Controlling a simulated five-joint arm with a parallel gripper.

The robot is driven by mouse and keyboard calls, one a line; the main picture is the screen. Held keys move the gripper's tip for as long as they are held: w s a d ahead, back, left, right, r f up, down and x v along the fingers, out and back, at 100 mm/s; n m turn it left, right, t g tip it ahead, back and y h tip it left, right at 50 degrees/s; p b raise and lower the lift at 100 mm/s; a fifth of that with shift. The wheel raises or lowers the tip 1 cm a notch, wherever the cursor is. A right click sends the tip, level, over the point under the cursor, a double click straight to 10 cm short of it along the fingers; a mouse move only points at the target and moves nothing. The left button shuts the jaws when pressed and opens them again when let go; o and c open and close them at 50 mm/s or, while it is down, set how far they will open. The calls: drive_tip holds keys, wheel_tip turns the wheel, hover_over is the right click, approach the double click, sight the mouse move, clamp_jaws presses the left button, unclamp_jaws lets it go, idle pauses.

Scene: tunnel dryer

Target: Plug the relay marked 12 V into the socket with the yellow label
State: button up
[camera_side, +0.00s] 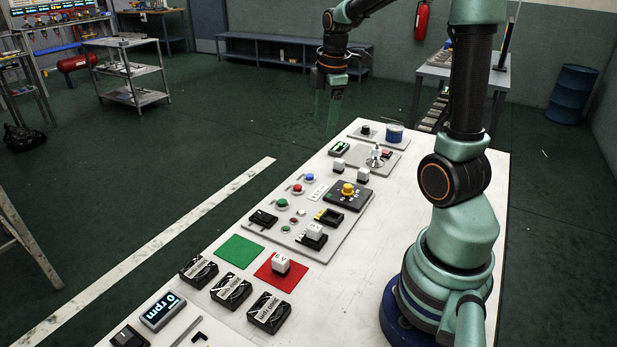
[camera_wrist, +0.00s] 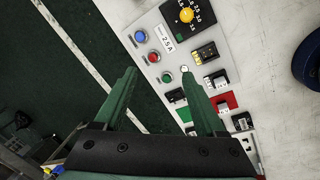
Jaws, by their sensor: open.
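My gripper (camera_side: 333,112) hangs high by the table's far left side, open and empty; its two green fingers show apart in the wrist view (camera_wrist: 158,78). A black socket with a yellow label (camera_side: 328,216) sits on the grey panel and looks empty; the wrist view also shows it (camera_wrist: 205,53). A white relay (camera_side: 314,231) stands in the black socket beside it. Another white relay (camera_side: 280,263) stands on a red square (camera_side: 292,281). Two more white relays stand farther back, one at left (camera_side: 338,164) and one at right (camera_side: 363,174). I cannot read for certain which says 12 V.
The panel carries another black socket (camera_side: 263,220), blue (camera_side: 309,177), red and green buttons, and a yellow knob (camera_side: 348,190). A green square (camera_side: 240,250), black fan units (camera_side: 231,290) and an rpm display (camera_side: 162,310) lie nearer. The table's right strip is clear.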

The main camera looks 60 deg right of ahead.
sight(364, 170)
drive_tip(key=s+d+f+n+g+y, duration=0.1)
drive_tip(key=s+d+f+n, duration=0.25)
drive_tip(key=d, duration=0.35)
drive_tip(key=s+d+f+n+g, duration=0.1)
drive_tip(key=s+d+f+n, duration=0.15)
drive_tip(key=d+f, duration=0.35)
drive_tip(key=shift+n, duration=0.3)
drive_tip(key=f, duration=0.3)
drive_tip(key=d+f, duration=0.1)
drive_tip(key=f, duration=0.7)
drive_tip(key=shift+w+d, duration=0.2)
drive_tip(key=shift+d, duration=0.05)
clamp_jaws()
